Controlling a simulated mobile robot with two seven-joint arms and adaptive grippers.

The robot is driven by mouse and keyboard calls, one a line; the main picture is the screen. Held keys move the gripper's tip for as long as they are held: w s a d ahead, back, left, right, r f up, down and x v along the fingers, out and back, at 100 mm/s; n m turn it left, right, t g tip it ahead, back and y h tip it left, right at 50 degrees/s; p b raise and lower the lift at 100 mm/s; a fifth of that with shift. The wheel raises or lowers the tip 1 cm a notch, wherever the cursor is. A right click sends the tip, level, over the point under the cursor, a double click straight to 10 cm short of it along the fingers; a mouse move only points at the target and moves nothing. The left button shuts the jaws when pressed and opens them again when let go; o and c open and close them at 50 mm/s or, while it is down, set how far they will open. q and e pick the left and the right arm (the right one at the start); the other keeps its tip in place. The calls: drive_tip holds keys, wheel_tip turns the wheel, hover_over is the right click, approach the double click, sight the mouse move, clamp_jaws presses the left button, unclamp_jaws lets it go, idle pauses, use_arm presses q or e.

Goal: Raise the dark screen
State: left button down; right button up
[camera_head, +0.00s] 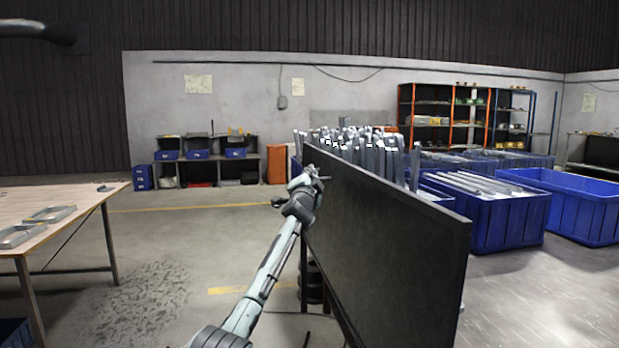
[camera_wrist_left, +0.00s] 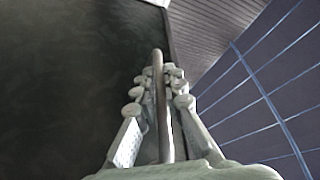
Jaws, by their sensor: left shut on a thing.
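The dark screen (camera_head: 385,235) is a flat black panel standing upright in front of me, right of centre in the head view. It runs from near the middle of the room toward me. My left gripper (camera_head: 314,181) is at the screen's far left edge, near its upper corner. In the left wrist view the two fingers of my left gripper (camera_wrist_left: 158,85) close on either side of a thin edge, and the dark screen's face (camera_wrist_left: 70,75) fills the left. The screen hides what lies behind its lower part. My right gripper is not in view.
Blue crates (camera_head: 500,220) with metal parts stand behind and right of the screen. Grey brackets (camera_head: 375,155) are heaped behind its top edge. A wooden table (camera_head: 60,200) with metal frames is at the left. The floor between table and screen is largely clear.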

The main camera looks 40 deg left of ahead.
use_arm(q)
drive_tip(key=shift+r, duration=0.4)
drive_tip(key=c, duration=1.6)
unclamp_jaws()
drive_tip(key=shift+f, duration=0.1)
drive_tip(key=shift+s+d+f, duration=0.1)
drive_tip(key=shift+s+f, duration=0.05)
drive_tip(key=shift+s, duration=0.1)
drive_tip(key=v, duration=1.1)
drive_tip(key=shift+s, duration=0.2)
drive_tip(key=shift+d, duration=0.15)
